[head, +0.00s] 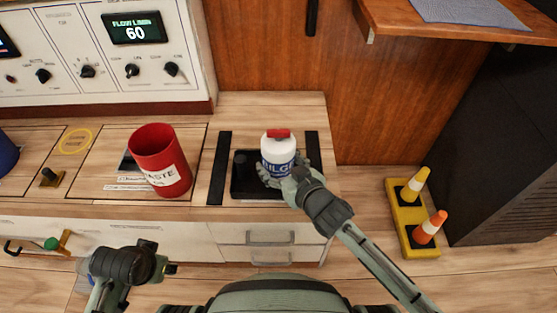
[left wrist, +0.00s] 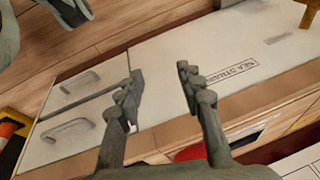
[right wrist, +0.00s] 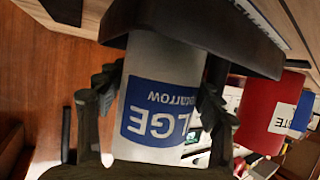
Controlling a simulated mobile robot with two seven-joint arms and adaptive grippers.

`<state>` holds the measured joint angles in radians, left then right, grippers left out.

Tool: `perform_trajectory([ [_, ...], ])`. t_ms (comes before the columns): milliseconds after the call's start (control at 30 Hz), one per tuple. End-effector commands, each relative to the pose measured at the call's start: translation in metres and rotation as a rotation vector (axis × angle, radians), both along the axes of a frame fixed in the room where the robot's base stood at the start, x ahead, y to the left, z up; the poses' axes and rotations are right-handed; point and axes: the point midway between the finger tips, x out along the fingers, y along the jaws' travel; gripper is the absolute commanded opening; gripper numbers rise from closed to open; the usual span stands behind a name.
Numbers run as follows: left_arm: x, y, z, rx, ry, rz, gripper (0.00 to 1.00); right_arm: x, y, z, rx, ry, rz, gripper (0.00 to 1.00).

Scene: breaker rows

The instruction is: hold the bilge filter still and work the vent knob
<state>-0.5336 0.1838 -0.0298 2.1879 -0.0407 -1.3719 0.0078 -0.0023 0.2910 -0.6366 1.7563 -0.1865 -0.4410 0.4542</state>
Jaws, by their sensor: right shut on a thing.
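The bilge filter (head: 278,152) is a white canister with a blue label, upright on a black tray (head: 241,184) on the counter. The red vent knob (head: 279,134) is on its top. My right gripper (head: 285,170) is shut on the canister's sides; the right wrist view shows its fingers either side of the filter (right wrist: 155,100), upside down there. The knob is not visible in that view. My left gripper (head: 172,268) is low at the counter's front, well left of the filter. In the left wrist view my left gripper (left wrist: 158,75) is open and empty, fingers wide apart.
A control panel (head: 110,50) is behind. Drawers (head: 270,237) are below the counter's front. A yellow stand with cones (head: 415,225) is on the floor at right.

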Motion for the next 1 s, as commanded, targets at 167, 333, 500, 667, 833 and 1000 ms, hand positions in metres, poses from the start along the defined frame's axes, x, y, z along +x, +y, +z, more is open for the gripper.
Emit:
perform_trajectory([
  [167, 0.027, -0.009, 0.008, -0.052, -0.025, 0.009, 0.32, 0.0, 0.0, 0.001, 0.001, -0.003, 0.0, 0.13],
  [333, 0.093, -0.032, 0.039, -0.194, -0.067, 0.031, 0.32, 0.0, 0.0, 0.002, 0.001, -0.003, 0.0, 0.13],
  [500, 0.151, -0.092, 0.078, -0.312, -0.056, -0.183, 0.32, 0.001, 0.0, 0.002, 0.002, -0.004, 0.0, 0.13],
  [667, 0.19, -0.144, 0.125, -0.351, -0.042, -0.482, 0.32, 0.001, 0.0, 0.002, 0.002, -0.004, 0.0, 0.13],
  [833, 0.216, -0.185, 0.181, -0.347, -0.024, -0.801, 0.32, 0.001, 0.0, 0.002, 0.002, -0.004, 0.0, 0.13],
  [1000, 0.231, -0.209, 0.24, -0.308, 0.002, -1.1, 0.32, 0.001, 0.0, 0.002, 0.002, -0.004, 0.0, 0.13],
])
